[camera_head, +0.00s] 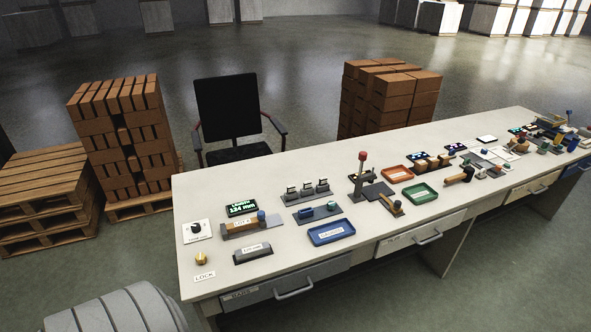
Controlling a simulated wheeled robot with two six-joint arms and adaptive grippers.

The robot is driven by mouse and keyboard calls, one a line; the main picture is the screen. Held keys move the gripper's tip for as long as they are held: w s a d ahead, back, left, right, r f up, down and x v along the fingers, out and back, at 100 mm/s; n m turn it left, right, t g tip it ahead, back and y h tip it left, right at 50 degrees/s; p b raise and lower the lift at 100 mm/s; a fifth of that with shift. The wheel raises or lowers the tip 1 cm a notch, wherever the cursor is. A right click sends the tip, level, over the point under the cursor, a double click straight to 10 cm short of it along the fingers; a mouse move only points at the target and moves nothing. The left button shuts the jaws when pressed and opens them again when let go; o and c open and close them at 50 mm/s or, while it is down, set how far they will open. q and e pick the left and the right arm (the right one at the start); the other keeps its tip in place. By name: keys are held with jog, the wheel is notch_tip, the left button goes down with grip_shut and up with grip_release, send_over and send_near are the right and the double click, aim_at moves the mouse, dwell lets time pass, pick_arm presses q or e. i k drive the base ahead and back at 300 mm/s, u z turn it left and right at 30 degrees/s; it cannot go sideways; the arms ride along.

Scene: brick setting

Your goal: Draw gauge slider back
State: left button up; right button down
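The gauge stands near the left end of the long white table. Its dark display (242,208) has green text that seems to read 134 mm. Just in front of the display lies a brown block (240,226) on a grey base (262,231). A blue knob (261,217), which looks like the slider's handle, is at the right end of the block, against or very close to it. Neither of my grippers is in view, and nothing touches the gauge.
A dark grey block (253,253) lies in front of the gauge. A white dial plate (197,230) and yellow knob (201,258) are left. A blue tray (332,232) and blue-piece fixture (318,213) are right. A chair (230,113) stands behind the table (405,155).

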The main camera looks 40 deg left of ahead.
aim_at(260, 214)
jog(key=u, duration=0.35)
jog(key=i, duration=0.85)
jog(key=u, duration=0.65)
